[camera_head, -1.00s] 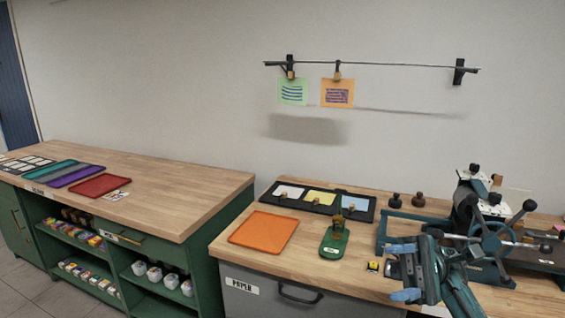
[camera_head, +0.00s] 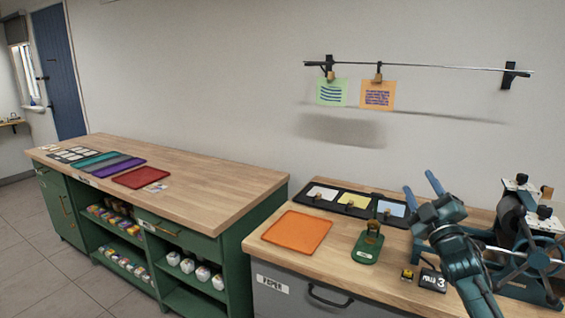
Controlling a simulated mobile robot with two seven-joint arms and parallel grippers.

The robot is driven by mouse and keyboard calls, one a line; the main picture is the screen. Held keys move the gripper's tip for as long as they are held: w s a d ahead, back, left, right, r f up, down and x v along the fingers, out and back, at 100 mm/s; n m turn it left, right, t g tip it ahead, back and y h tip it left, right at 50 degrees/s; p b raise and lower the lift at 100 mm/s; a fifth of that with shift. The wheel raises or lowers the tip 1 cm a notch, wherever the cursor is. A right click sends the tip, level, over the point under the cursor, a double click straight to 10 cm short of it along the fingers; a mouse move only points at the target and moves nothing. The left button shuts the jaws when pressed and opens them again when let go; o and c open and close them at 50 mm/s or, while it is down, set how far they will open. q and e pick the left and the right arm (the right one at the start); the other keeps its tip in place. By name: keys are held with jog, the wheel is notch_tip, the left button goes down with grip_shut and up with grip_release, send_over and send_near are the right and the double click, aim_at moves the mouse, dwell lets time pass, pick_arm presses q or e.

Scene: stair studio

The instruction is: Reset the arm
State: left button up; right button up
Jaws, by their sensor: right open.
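My right gripper (camera_head: 422,191) is raised above the right end of the paper bench, with its two blue fingers spread apart, pointing up and to the left. Nothing is between the fingers. My right arm (camera_head: 458,262) comes in from the lower right and covers part of the press (camera_head: 530,250) behind it. My left gripper is not in view.
An orange tray (camera_head: 297,232), a green stamp-like tool (camera_head: 369,245) and a black tray of coloured cards (camera_head: 333,208) lie on the paper bench. A green cabinet bench (camera_head: 215,185) stands left; a rail (camera_head: 430,67) holds two cards.

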jog(key=w+d+f+m+g+h, duration=0.1)
jog(key=d+f+m+g+h, duration=0.15)
jog(key=f+m, duration=0.25)
jog(key=w+d+f+m+g+h, duration=0.1)
jog(key=f+m+g+h, duration=0.1)
jog(key=f+m+g, duration=0.25)
jog(key=s+a+f+y, duration=0.1)
jog(key=s+a+f, duration=0.25)
jog(key=f, duration=0.25)
jog(key=s+a+f+y, duration=0.2)
jog(key=s+a+f, duration=0.1)
jog(key=s+f, duration=0.3)
jog(key=s+a+f+g+y, duration=0.1)
jog(key=s+a+f, duration=0.3)
jog(key=s, duration=0.6)
jog(key=s+a+f+g, duration=0.2)
jog(key=s+a+f, duration=0.3)
jog(key=s, duration=0.5)
jog(key=s+a+f+g+y, duration=0.1)
jog(key=s+a+f, duration=0.4)
jog(key=s, duration=0.5)
jog(key=shift+s+a+f+g+y, duration=0.25)
jog(key=shift+g+y, duration=0.1)
jog(key=shift+g, duration=0.35)
